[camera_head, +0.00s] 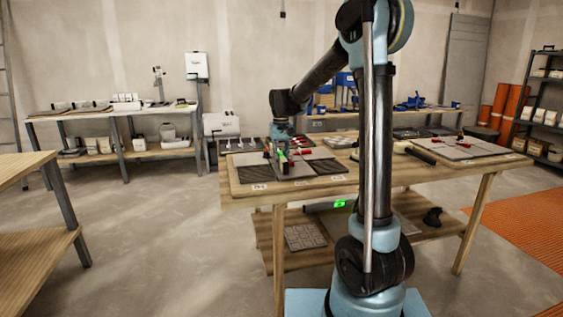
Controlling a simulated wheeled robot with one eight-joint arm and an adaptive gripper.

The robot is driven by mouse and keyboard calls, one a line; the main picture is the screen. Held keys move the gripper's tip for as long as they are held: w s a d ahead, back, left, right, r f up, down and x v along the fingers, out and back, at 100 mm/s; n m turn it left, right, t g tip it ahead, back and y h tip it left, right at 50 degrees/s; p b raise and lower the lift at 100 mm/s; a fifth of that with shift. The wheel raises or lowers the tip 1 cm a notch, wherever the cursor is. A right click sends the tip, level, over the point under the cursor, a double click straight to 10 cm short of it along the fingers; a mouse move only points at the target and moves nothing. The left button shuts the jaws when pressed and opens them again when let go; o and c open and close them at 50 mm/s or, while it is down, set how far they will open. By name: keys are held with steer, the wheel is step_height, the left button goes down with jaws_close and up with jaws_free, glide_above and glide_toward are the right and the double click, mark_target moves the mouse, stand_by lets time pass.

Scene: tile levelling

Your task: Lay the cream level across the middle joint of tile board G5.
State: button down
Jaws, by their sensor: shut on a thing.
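My gripper (281,150) is over the tile board (318,168) at the left end of the near workbench. It is shut on a slim bar-like thing (284,168) with a green patch, seen nearly end-on. The bar is small here; I cannot tell that it is the cream level. I cannot tell whether it touches the tiles or hangs just above them. A second tile board (465,147) lies at the right end of the bench, with red bits on it. The board labels are too small to read, so I cannot tell which is G5.
The near workbench (235,203) has a lower shelf holding a tiled panel (305,237) and a dark object (432,217). My arm column hides the middle of the bench. Other benches stand at the back and left (28,166). An orange mat (525,228) lies right; open floor is left.

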steer(key=shift+f, duration=0.15)
steer(key=c, duration=1.4)
jaws_free()
